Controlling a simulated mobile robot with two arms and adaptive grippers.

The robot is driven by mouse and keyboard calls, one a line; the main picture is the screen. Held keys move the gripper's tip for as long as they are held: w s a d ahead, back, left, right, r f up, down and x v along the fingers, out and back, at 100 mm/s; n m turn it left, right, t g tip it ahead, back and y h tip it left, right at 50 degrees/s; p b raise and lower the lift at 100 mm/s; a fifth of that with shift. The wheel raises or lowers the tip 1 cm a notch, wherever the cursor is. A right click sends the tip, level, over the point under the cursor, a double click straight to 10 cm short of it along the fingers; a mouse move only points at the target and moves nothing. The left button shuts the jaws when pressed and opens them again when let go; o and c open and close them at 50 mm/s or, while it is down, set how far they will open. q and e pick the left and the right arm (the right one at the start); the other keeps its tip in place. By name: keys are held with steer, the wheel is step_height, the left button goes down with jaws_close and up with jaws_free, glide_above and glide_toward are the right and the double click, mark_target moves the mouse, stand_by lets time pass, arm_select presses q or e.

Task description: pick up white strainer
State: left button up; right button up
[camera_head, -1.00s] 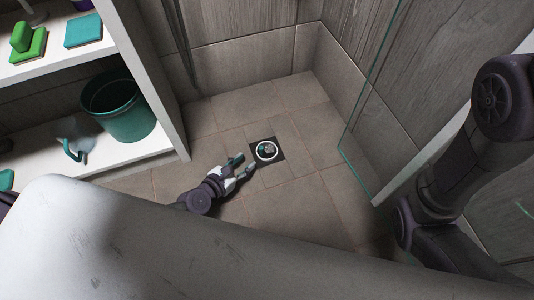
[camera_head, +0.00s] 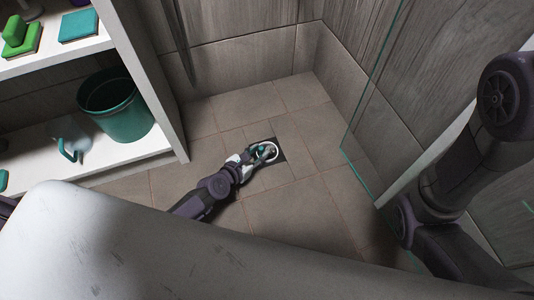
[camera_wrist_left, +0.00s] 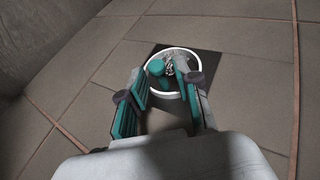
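The white strainer (camera_head: 275,152) is a round white-rimmed piece on a dark square set in the tiled floor. It also shows in the left wrist view (camera_wrist_left: 199,72), with a teal piece and a shiny grey piece inside the rim. My left gripper (camera_head: 262,153) is at the strainer and partly covers it. In the left wrist view its teal-padded fingers (camera_wrist_left: 160,76) are apart. The right finger overlaps the rim; the left finger is beside its left side. I cannot tell whether either touches it. My right gripper is out of view.
A white shelf (camera_head: 168,112) at left holds a teal bucket (camera_head: 118,108), a jug-like clear item with a teal handle (camera_head: 70,150) and green and teal items. A glass panel (camera_head: 362,125) stands at right. Tiled walls close the corner behind. Floor around the strainer is clear.

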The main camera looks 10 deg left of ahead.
arm_select(q)
jaws_close()
steer(key=shift+r, duration=0.1)
